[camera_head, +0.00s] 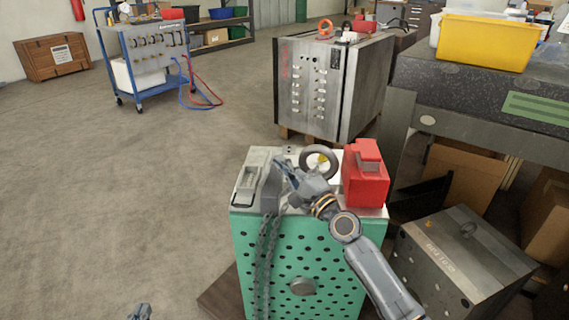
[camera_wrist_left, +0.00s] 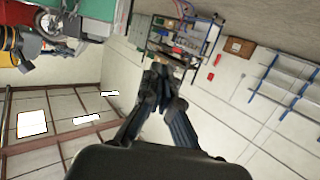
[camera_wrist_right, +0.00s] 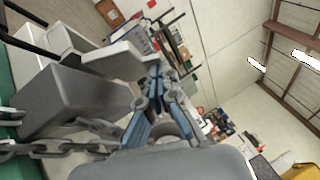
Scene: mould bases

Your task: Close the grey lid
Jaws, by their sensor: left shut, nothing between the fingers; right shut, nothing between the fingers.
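A light grey box with a recess (camera_head: 247,180) sits at the left of the green perforated block's top (camera_head: 300,255). A darker grey slab (camera_head: 271,190), which looks like the raised grey lid, stands tilted at its right side. In the right wrist view a grey slab (camera_wrist_right: 120,62) lies just left of the fingertips. My right gripper (camera_head: 281,172) is shut and empty close beside the slab; I cannot tell whether it touches. My left gripper (camera_head: 140,312) is shut and empty at the bottom edge, low and left of the block, away from the lid.
A red box (camera_head: 365,185) and a dark ring (camera_head: 318,160) stand on the block's top. A chain (camera_head: 265,255) hangs down its front. A dark grey box (camera_head: 465,260) and a workbench (camera_head: 480,115) crowd the right. The floor at left is clear up to a blue cart (camera_head: 150,60).

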